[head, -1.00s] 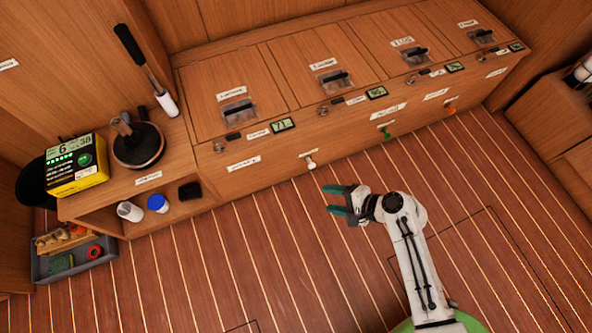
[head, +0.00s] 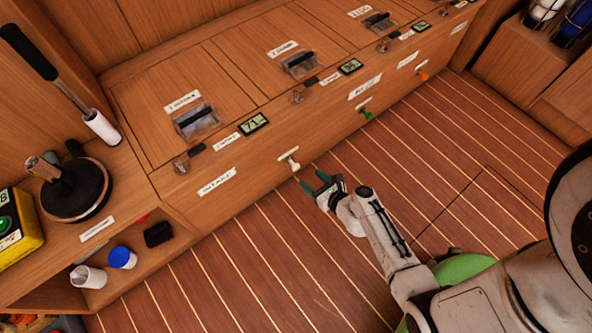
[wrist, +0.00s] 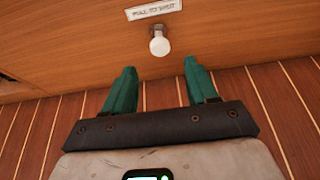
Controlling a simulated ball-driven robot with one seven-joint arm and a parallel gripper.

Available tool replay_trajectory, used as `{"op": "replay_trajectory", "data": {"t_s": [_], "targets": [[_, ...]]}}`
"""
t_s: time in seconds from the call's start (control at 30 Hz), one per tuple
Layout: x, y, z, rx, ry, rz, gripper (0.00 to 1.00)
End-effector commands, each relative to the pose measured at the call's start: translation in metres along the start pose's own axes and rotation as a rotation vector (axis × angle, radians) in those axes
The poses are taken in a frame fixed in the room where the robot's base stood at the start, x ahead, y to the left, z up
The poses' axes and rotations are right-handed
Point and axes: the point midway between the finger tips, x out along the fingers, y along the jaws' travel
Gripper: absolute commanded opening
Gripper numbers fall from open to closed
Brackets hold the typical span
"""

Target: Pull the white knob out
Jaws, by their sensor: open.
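The white knob (head: 294,166) sticks out from the front face of the long wooden locker, under a small white label. In the wrist view the white knob (wrist: 159,43) is ahead of the fingers, roughly centred between them, with a label (wrist: 154,9) above it that seems to read "PULL TO SHUT". My gripper (head: 317,181) has green fingers and is close in front of the knob, just below and right of it in the head view. In the wrist view my gripper (wrist: 157,76) is open and empty, its fingertips short of the knob.
A green knob (head: 366,113) and an orange knob (head: 423,76) stick out farther right along the same front. A shelf at left holds a white cup (head: 88,277) and a blue-lidded jar (head: 122,258). The striped floor (head: 300,270) is clear before the locker.

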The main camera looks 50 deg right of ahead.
Motion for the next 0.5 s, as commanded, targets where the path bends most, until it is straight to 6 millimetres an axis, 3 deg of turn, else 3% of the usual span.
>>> {"op": "replay_trajectory", "data": {"t_s": [0.2, 0.5], "targets": [[0.044, 0.001, -0.003, -0.004, -0.002, 0.003, 0.58], [0.079, 0.001, -0.001, -0.003, -0.001, 0.002, 0.58]]}}
